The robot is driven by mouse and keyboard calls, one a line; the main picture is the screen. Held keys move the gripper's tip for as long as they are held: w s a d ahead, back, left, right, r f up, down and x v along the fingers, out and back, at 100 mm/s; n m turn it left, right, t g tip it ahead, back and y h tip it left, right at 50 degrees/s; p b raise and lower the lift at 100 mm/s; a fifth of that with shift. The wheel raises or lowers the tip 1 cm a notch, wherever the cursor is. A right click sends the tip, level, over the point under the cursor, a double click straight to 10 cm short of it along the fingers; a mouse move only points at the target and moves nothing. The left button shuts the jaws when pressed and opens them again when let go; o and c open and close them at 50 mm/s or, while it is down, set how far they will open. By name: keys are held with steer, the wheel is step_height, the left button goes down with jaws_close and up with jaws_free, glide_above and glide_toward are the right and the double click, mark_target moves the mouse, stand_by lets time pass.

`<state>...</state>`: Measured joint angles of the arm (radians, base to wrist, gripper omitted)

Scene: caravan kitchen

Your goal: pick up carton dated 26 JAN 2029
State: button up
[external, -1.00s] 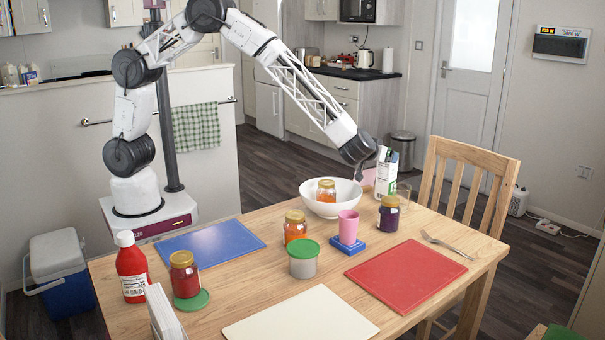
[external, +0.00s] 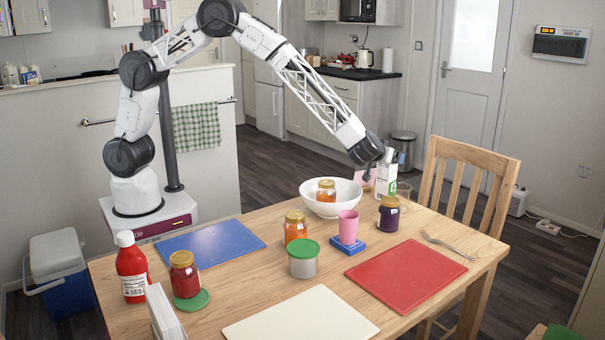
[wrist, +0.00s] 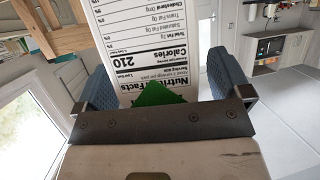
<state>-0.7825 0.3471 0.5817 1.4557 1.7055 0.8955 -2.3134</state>
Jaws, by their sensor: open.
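In the wrist view the carton (wrist: 145,35) shows an upside-down nutrition panel reading 210 calories. My gripper (wrist: 160,68) is open, with one blue-grey finger on each side of the carton. A gap shows at the right finger; I cannot tell whether the left finger touches. No date is legible on the side that shows.
A white bowl (external: 349,194) holding an orange jar stands left of the carton. A dark purple jar (external: 389,219) stands in front and a clear glass (external: 404,194) to the right. A pink cup (external: 348,227) stands on a blue block. A red board (external: 405,275) lies nearer.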

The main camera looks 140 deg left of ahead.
stand_by(0.4)
steer(key=shift+r, duration=0.1)
jaws_close()
stand_by(0.3)
